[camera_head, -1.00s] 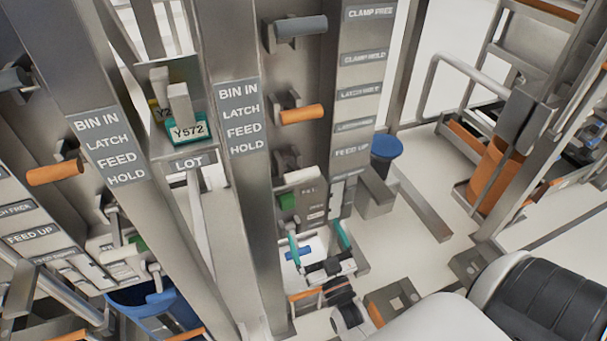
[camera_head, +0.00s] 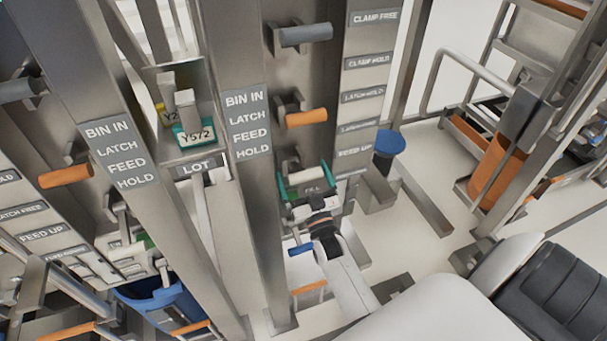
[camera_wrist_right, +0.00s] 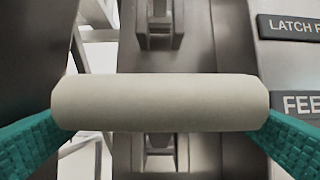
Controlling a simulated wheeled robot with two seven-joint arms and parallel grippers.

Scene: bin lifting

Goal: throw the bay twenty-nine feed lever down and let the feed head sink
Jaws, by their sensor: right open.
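A pale, beige-grey lever handle (camera_wrist_right: 160,103) lies level across the right wrist view, beside a plate reading "FEE". In the head view the lever (camera_head: 293,167) on the middle column is partly hidden by my right gripper, near the "FEED UP" plate (camera_head: 354,152). My right gripper (camera_head: 307,182) has teal fingers and is open, with one finger at each end of the handle. I cannot tell whether they touch it. The lever sticks out roughly level. I cannot pick out the feed head or a bay number. My left gripper is not in view.
Above on the same column are an orange handle (camera_head: 306,118) and a grey handle (camera_head: 306,35). A blue handle (camera_head: 300,249) is below my gripper. Steel posts stand close on the left.

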